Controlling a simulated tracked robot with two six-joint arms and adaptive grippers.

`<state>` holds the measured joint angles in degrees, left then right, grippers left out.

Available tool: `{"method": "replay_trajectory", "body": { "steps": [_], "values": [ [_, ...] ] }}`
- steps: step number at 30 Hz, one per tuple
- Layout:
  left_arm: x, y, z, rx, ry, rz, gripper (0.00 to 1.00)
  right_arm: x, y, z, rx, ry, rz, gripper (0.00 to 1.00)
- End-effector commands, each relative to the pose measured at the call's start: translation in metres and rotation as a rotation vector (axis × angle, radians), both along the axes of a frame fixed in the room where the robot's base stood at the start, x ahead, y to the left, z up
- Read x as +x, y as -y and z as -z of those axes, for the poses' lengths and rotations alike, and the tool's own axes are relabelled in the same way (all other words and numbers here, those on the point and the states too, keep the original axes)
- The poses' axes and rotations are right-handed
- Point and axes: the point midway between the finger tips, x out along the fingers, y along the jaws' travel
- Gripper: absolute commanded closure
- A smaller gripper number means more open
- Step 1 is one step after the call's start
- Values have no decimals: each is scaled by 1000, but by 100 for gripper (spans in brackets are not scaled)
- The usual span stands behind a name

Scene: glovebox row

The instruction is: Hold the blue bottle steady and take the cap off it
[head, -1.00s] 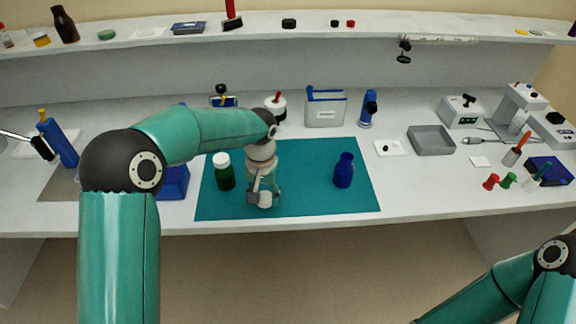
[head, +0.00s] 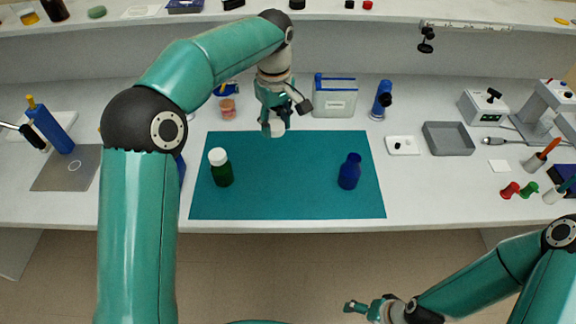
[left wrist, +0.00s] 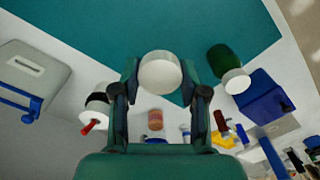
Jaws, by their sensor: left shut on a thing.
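The blue bottle (head: 348,172) stands upright on the right part of the teal mat (head: 290,203). Its narrow dark blue neck shows no white cap. My left gripper (head: 275,122) is above the far edge of the mat, to the left of the blue bottle and apart from it. It is shut on a white round cap (head: 277,129). In the left wrist view the cap (left wrist: 160,73) sits between the two fingertips (left wrist: 159,88). My right gripper (head: 358,308) is low in front of the bench, far from the bottle; its finger opening is too small to read.
A green bottle (head: 220,170) with a white lid stands on the mat's left. Behind are a clear bin (head: 334,98) and a blue stand (head: 381,99). A grey tray (head: 448,139) lies right. The mat's middle is clear.

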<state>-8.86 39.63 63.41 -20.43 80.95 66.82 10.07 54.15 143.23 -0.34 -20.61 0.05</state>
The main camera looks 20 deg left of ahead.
Motion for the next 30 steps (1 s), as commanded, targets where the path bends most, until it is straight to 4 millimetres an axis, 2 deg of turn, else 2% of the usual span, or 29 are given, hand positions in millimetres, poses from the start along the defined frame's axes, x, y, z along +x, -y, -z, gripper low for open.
{"method": "replay_trajectory", "body": {
  "steps": [1, 3, 6, 11, 14, 24, 30],
  "values": [
    [4, 6, -13, -3, 4, -40, 98, 0, 0, -3, 0, 0, 0, 15],
    [8, 11, -27, -4, 3, -88, 98, 0, 0, -5, 0, 0, 0, 15],
    [10, 18, -39, -7, 2, -123, 98, 0, 0, -6, 0, 0, 0, 15],
    [11, 23, -40, -8, -3, -144, 98, 0, 0, -6, 0, 0, 1, 15],
    [11, 24, -25, -7, -6, -146, 98, 0, 0, -2, 0, 0, 1, 15],
    [10, 24, 61, -8, -8, -146, 98, 0, 0, -1, 0, 0, 0, 15],
    [11, 24, 99, -8, -4, -144, 98, 0, 0, -5, 0, 0, 0, 15]
  ]
}}
